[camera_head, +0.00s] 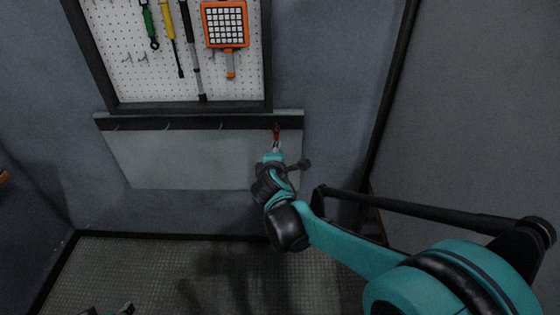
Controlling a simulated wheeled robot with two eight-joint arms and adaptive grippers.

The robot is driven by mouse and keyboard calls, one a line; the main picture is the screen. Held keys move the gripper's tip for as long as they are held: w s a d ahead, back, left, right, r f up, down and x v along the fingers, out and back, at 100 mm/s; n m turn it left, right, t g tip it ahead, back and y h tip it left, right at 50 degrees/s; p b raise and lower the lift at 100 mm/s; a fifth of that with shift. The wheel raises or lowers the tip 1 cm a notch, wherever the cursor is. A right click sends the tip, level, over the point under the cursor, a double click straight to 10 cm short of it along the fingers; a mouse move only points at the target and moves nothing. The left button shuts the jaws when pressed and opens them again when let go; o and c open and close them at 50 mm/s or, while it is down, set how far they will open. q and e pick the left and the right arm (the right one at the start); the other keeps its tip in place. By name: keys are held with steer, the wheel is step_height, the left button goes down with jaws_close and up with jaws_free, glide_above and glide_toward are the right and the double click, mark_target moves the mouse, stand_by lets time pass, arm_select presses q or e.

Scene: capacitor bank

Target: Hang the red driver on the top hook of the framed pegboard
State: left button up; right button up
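The red driver (277,131) is small and upright at the right end of the dark rail below the framed pegboard (110,50). My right gripper (276,147), at the end of the teal and black arm from the right, is right below the driver, with its fingertips at or very near the driver's lower part. The fingers are too small to tell whether they are closed on it. The pegboard's top edge is out of view, and I see no top hook. Small teal and black parts at the bottom left edge may be my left gripper (126,309), mostly cut off.
A green tool (149,24), a yellow tool (168,20), a long dark bar (191,50) and an orange-framed lamp (225,25) hang on the pegboard. Empty hooks show at its lower left. The dark rail (195,123) has several small hooks. Bare wall lies to the right.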

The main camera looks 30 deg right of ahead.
steer(key=w+d+f+n+t+h+b, duration=0.25)
steer(key=w+d+f+n, duration=0.35)
steer(key=w+n, duration=0.35)
steer(key=n+t+b, duration=0.2)
steer(key=n, duration=0.7)
glide_toward(276, 136)
steer(key=x, duration=0.2)
steer(key=shift+m, duration=0.35)
steer(key=x, duration=0.4)
steer(key=f+x, duration=0.1)
steer(key=x, duration=0.2)
steer(key=shift+s+p, duration=0.1)
steer(key=shift+p, duration=0.2)
steer(key=shift+w+d, duration=0.4)
steer(key=shift+w, duration=0.2)
steer(key=shift+r, duration=0.1)
jaws_close()
steer(key=shift+r, duration=0.15)
steer(key=shift+s+a+r, duration=0.1)
steer(key=shift+r, duration=0.15)
